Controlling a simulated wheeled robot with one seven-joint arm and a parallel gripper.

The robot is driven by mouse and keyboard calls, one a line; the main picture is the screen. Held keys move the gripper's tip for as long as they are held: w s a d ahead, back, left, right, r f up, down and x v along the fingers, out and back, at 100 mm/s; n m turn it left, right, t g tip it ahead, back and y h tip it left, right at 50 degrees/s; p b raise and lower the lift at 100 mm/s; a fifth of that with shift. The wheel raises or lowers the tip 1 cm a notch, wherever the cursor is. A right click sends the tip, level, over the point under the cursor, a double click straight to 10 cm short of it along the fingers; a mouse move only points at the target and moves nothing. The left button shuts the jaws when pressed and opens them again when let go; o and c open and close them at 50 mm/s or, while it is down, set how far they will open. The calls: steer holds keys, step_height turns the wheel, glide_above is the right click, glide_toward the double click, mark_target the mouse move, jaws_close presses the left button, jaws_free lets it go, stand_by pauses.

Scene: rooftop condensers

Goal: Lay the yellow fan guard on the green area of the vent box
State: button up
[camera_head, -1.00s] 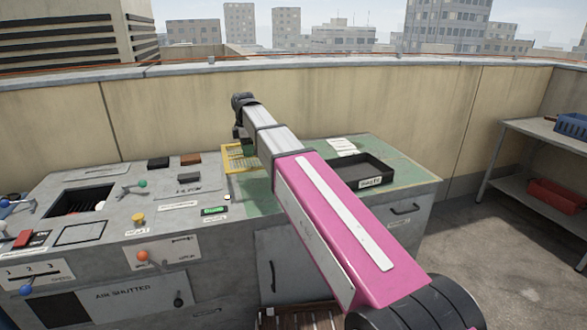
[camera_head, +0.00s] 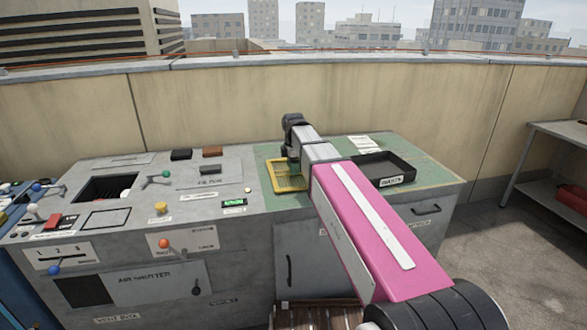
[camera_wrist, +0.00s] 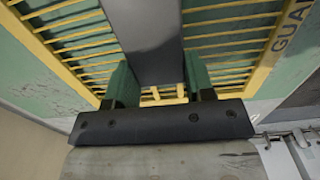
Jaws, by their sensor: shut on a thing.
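The yellow fan guard (camera_head: 287,176) is a flat grille on or just above the green area (camera_head: 335,200) of the vent box (camera_head: 245,250). My gripper (camera_head: 294,165) is over the guard, partly hidden by my arm. In the wrist view the yellow bars of the guard (camera_wrist: 220,45) spread on both sides of a grey bar (camera_wrist: 145,30), and the green surface (camera_wrist: 35,75) shows beyond the frame. The green fingers of my gripper (camera_wrist: 158,85) are shut on the grey bar. I cannot tell whether the guard touches the surface.
A black tray (camera_head: 382,172) stands on the green area to the right of my arm. Knobs, switches and a dark opening (camera_head: 108,187) fill the left of the box top. A wall stands behind, and a side table (camera_head: 560,135) is at the right.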

steer(key=shift+f, duration=0.3)
steer(key=shift+f, duration=0.1)
steer(key=o, duration=1.2)
steer(key=shift+c, duration=0.2)
step_height(320, 180, up, 12)
